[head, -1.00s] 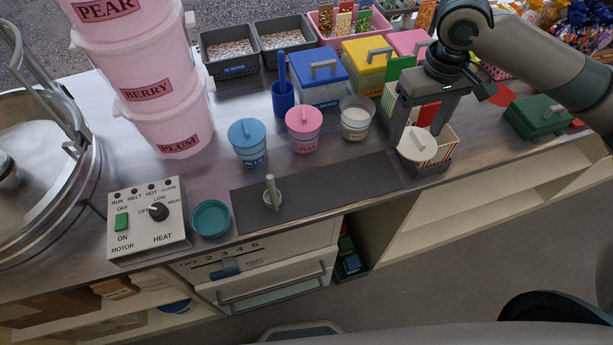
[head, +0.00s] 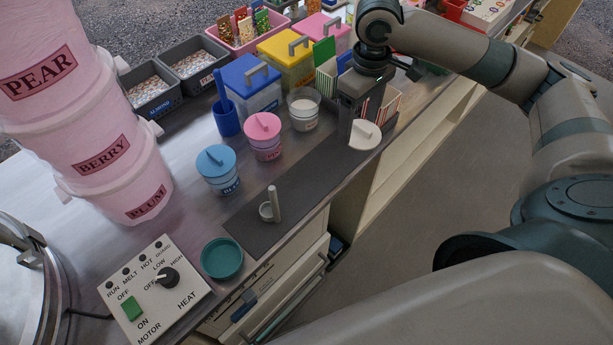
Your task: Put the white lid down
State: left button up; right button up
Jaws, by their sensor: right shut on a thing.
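The white lid (head: 365,134) is a round disc with a ridge handle. My right gripper (head: 362,112) points down and is shut on it, seemingly by the handle. The lid shows at the right end of the dark mat (head: 290,193); whether it touches the mat cannot be told. The open tub with white contents (head: 303,122) stands to the left of the gripper and has no lid on. My left gripper is not in view.
Pink-lidded (head: 264,145) and blue-lidded (head: 219,178) tubs stand behind the mat. A small upright-handled tool (head: 274,204) stands on the mat. A striped box (head: 390,106) is close behind the gripper. A teal dish (head: 222,258) lies left of the mat. The mat's middle is clear.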

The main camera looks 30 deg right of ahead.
jog(key=shift+d, duration=0.1)
jog(key=shift+a+f, duration=0.15)
jog(key=shift+a, duration=0.2)
jog(key=a+f+p, duration=0.1)
jog(key=a+f, duration=0.1)
jog(key=a, duration=0.1)
jog(key=w+a+f+p, duration=0.1)
jog(key=a+f, duration=0.1)
jog(key=a, duration=0.2)
jog(key=a+f+p, duration=0.1)
jog(key=a+f, duration=0.1)
jog(key=a, duration=0.1)
jog(key=shift+w+a+f, duration=0.25)
jog(key=shift+w+a, duration=0.1)
jog(key=shift+a, duration=0.05)
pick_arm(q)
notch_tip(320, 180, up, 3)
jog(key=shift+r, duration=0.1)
pick_arm(e)
jog(key=shift+a+f, duration=0.1)
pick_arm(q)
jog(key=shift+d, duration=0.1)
pick_arm(e)
jog(key=shift+f, duration=0.1)
pick_arm(q)
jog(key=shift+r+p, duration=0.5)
jog(key=shift+p, duration=0.1)
pick_arm(e)
jog(key=shift+f, duration=1.9)
